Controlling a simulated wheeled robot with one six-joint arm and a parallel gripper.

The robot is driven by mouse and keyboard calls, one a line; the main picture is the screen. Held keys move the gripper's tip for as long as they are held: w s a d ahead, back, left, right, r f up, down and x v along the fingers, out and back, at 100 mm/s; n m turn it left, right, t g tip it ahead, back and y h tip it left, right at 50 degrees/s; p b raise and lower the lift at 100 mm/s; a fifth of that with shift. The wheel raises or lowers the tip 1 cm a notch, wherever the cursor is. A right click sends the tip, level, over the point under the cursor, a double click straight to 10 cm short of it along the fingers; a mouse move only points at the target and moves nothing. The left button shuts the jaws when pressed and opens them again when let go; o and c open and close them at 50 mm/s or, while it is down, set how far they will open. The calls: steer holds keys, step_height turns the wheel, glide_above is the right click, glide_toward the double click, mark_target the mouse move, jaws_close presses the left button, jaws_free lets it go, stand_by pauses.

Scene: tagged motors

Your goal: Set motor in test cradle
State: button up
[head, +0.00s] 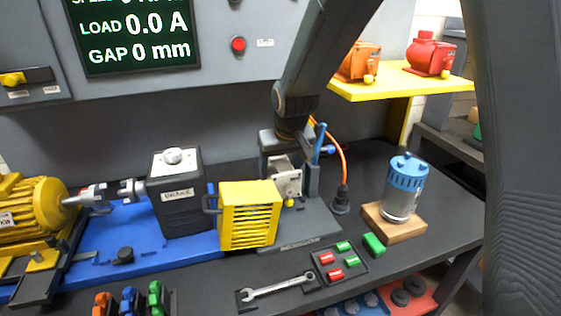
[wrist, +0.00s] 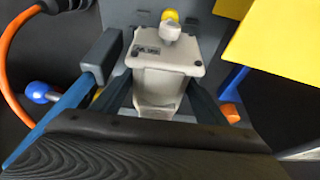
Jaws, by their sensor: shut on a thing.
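A small pale motor (head: 288,184) with a square front plate is at the test cradle (head: 312,222), a grey stand with uprights and a base plate. My gripper (head: 286,150) is shut on the motor from above. In the wrist view the motor (wrist: 166,58) lies between the dark fingers of my gripper (wrist: 160,100), its yellow-tipped shaft pointing away. A blue lever (head: 319,140) stands beside the cradle. The arm and gripper hide the motor's rear and underside, so I cannot tell whether it rests on the cradle.
A yellow vented box (head: 248,215) and the black brake block (head: 178,193) stand left of the cradle. An orange cable (head: 341,150) hangs at its right. A blue-topped motor (head: 405,188) stands on a wooden block. A wrench (head: 278,288) and a button panel (head: 340,262) lie in front.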

steer(key=shift+f+p, duration=0.3)
steer(key=shift+f, duration=1.3)
steer(key=o, duration=2.1)
steer(key=shift+f, duration=0.2)
steer(key=b+v, duration=0.2)
steer(key=v, duration=1)
steer(key=shift+r, duration=0.1)
steer(key=s+d+f+m+g, duration=0.1)
steer(key=s+d+f, duration=0.3)
steer(key=s+d, duration=0.1)
steer(key=s+d+f+m+g, duration=0.1)
steer(key=s+d+f, duration=0.3)
steer(key=s, duration=0.3)
steer(key=s+d+f+m+g+h, duration=0.1)
steer(key=s+d+f, duration=0.3)
steer(key=s+d, duration=0.2)
steer(key=shift+s+d+f+g, duration=0.2)
steer(key=shift+d+g, duration=0.1)
steer(key=shift+d, duration=0.2)
